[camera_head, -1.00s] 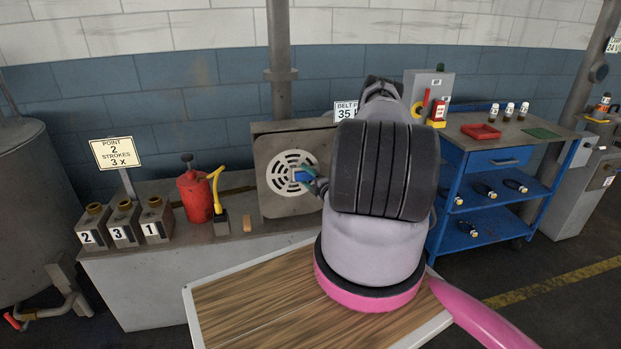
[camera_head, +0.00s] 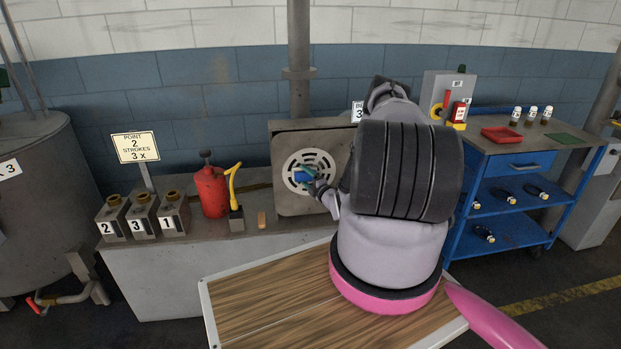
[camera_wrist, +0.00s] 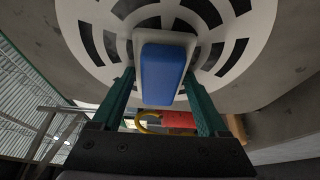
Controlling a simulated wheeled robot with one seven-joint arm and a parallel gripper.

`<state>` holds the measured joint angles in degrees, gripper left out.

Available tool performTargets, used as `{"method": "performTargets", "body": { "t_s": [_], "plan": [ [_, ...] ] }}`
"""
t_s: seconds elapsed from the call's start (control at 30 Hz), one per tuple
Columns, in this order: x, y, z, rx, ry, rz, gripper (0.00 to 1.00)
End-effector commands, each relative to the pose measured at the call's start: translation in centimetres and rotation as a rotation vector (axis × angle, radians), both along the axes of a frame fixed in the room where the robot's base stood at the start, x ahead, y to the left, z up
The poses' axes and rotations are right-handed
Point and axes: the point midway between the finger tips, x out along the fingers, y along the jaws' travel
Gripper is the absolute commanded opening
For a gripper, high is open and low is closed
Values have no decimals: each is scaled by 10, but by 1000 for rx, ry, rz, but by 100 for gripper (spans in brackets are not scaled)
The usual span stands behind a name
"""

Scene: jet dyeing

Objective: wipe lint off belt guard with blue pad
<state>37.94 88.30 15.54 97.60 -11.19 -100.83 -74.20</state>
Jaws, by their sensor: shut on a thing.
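The belt guard (camera_head: 292,207) is a grey box on the bench with a round white slotted vent on its face. The vent (camera_wrist: 92,50) fills the top of the wrist view. The blue pad (camera_wrist: 163,74) has a pale backing and sits between the green fingers of my gripper (camera_wrist: 160,88). My gripper (camera_head: 311,178) is shut on the pad, in front of the vent near its middle. I cannot tell whether the pad touches the vent. No lint can be made out. My arm hides the guard's right side in the head view.
Left of the guard stand a red oil can (camera_head: 210,190), a yellow-handled tool (camera_head: 236,215) and numbered blocks (camera_head: 143,217). A sign (camera_head: 136,147) reads "POINT 2 STROKES 3 x". A blue cart (camera_head: 513,190) stands at right. A wooden-topped table (camera_head: 270,305) is in front.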

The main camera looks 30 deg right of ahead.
Motion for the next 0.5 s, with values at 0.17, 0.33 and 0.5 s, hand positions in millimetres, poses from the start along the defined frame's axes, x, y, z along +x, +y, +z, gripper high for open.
{"method": "performTargets", "body": {
  "t_s": [0.17, 0.33, 0.5],
  "plan": [
    [0, 0, 10, -1, -2, 0, 32],
    [-1, 0, 24, -1, -2, 0, 32],
    [-2, -1, 28, 0, 0, 0, 32]
  ]
}}
